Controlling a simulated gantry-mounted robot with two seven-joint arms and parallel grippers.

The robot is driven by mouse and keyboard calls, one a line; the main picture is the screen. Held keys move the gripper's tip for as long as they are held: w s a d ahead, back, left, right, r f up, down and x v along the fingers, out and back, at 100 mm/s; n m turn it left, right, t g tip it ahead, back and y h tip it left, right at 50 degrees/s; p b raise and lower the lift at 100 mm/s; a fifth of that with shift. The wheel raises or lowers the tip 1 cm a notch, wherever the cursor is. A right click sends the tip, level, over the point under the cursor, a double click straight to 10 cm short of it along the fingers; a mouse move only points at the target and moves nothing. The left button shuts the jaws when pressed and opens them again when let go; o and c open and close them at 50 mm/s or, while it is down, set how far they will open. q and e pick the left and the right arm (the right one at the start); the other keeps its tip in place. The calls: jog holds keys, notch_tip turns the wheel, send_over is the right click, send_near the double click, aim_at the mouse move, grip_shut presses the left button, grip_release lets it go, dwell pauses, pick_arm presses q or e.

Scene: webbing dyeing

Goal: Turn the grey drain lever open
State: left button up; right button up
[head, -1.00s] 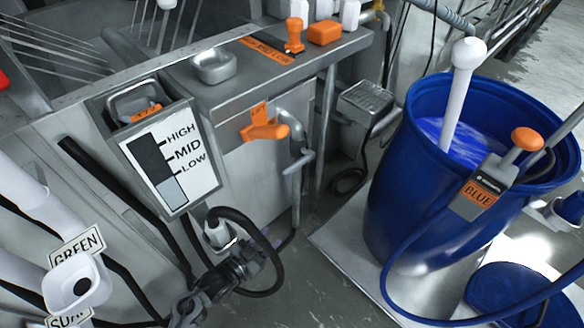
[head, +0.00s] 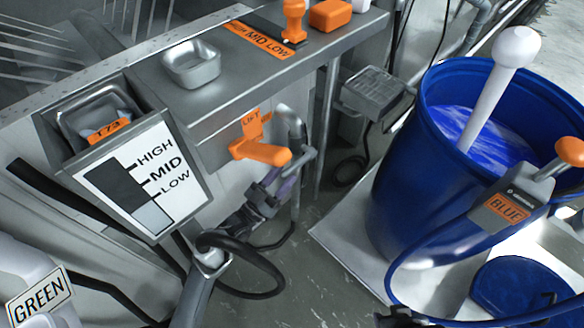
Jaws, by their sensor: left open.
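A bent grey pipe (head: 295,130) comes out of the machine's front. A short grey lever (head: 306,156) sits across it, just right of the orange lift handle; it looks like the drain lever. My left gripper (head: 281,183) is open and empty, below the orange handle. Its fingers point up and right toward the pipe, close below and left of the grey lever. I cannot tell whether a finger touches the pipe.
The orange lift handle (head: 258,152) juts out just above my left gripper. A black hose (head: 255,292) loops around my left arm. A level sign (head: 140,180) hangs at left.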

aim_at(293, 166)
pick_arm(q)
jog(key=shift+b+x, duration=0.6)
jog(key=shift+x, duration=1.6)
jog(key=shift+c, duration=0.3)
jog(key=shift+f, duration=0.1)
grip_shut()
